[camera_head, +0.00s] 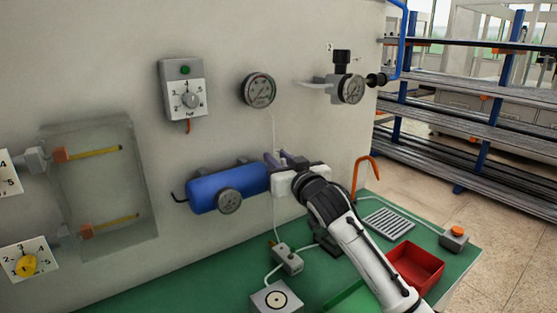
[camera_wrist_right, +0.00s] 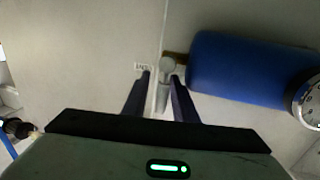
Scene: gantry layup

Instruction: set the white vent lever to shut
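The white vent lever (camera_wrist_right: 162,98) shows in the right wrist view, hanging from a round pale hub (camera_wrist_right: 168,65) at the end of the blue tank (camera_wrist_right: 240,70). In the head view the lever is mostly hidden by my right gripper (camera_head: 278,157), which is at the right end of the blue tank (camera_head: 222,188). In the wrist view the two dark fingers of my right gripper (camera_wrist_right: 161,76) stand apart, one on each side of the lever. I cannot tell whether either finger touches it. My left gripper is not in view.
A small label (camera_wrist_right: 141,67), too small to read, is beside the hub. A round gauge (camera_head: 229,201) is on the tank. A wall gauge (camera_head: 258,91) and a regulator (camera_head: 350,88) are above. The green bench (camera_head: 205,290) below holds a red tray (camera_head: 418,268).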

